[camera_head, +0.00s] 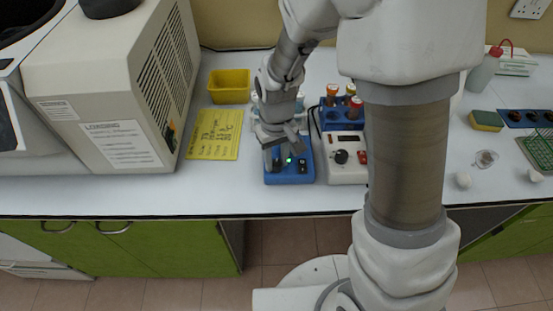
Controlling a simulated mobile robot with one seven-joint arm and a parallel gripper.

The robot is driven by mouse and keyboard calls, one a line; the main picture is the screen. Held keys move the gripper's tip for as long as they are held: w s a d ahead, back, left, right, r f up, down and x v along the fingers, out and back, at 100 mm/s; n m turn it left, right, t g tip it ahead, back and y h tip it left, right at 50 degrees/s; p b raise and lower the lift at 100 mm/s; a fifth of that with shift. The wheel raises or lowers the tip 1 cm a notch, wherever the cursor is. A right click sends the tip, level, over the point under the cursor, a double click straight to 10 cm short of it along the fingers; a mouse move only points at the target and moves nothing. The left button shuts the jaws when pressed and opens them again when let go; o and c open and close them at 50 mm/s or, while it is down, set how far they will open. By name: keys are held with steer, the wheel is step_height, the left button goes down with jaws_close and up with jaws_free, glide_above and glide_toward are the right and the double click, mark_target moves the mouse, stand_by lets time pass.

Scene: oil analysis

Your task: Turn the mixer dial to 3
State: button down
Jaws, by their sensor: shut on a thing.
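The blue mixer (290,179) stands near the front edge of the white bench, with a lit green light and a black control (303,167) on its front right. My gripper (276,160) reaches down onto the front left of the mixer. It is shut on the mixer dial, which is mostly hidden by the fingers. The dial's pointer and the number it stands at cannot be read from here.
A white device (345,173) with a black knob and a display stands close on the right. Behind it is a blue rack (329,124) with orange-capped vials. A yellow note (215,135), a yellow tray (229,87) and a large beige machine (115,90) are on the left.

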mark_target(277, 162)
steer(key=m, duration=0.5)
steer(key=shift+r+m, duration=0.1)
steer(key=shift+m, duration=0.2)
steer(key=m+p, duration=0.1)
steer(key=m, duration=0.3)
steer(key=shift+w+m, duration=0.1)
steer(key=shift+m, duration=0.3)
steer(key=shift+p, duration=0.3)
steer(key=c, duration=0.8)
jaws_free()
step_height(277, 162, up, 17)
steer(key=shift+r+p, duration=0.2)
steer(key=shift+p, duration=0.7)
